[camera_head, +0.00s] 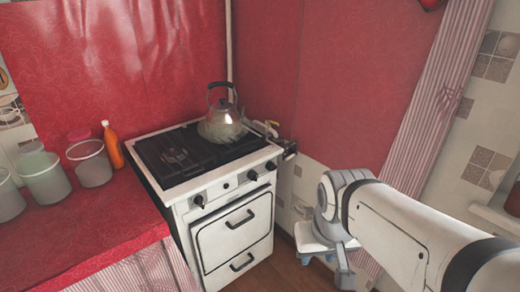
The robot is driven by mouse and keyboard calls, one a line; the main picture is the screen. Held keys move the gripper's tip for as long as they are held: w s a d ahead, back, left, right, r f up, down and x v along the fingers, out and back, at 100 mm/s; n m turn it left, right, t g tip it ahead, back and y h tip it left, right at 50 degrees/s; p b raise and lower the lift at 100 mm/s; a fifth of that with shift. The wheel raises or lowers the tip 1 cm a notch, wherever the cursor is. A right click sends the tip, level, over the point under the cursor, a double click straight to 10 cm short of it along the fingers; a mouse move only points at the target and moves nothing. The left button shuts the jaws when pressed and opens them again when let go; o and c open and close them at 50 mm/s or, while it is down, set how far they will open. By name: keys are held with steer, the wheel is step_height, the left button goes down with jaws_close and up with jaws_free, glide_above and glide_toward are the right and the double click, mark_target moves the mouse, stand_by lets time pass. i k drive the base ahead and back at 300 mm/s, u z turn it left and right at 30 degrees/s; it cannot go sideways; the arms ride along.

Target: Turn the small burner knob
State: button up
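The white stove (228,215) stands in the corner with a black cooktop (180,155). A small round fitting (226,186) sits between the left and middle knobs. I cannot tell which knob is for the small burner. My arm comes in from the right, and my gripper (344,274) seems to point down at its end, right of the stove and apart from the knobs. Its fingers are not clear enough to tell open from shut.
A metal kettle (221,124) stands at the back of the cooktop. Left of the stove, the red counter (95,225) holds an orange bottle (112,146) and several jars. Floor shows in front of the stove.

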mark_target(271, 167)
steer(key=u, duration=0.1)
steer(key=i, duration=1.15)
steer(key=z, duration=0.2)
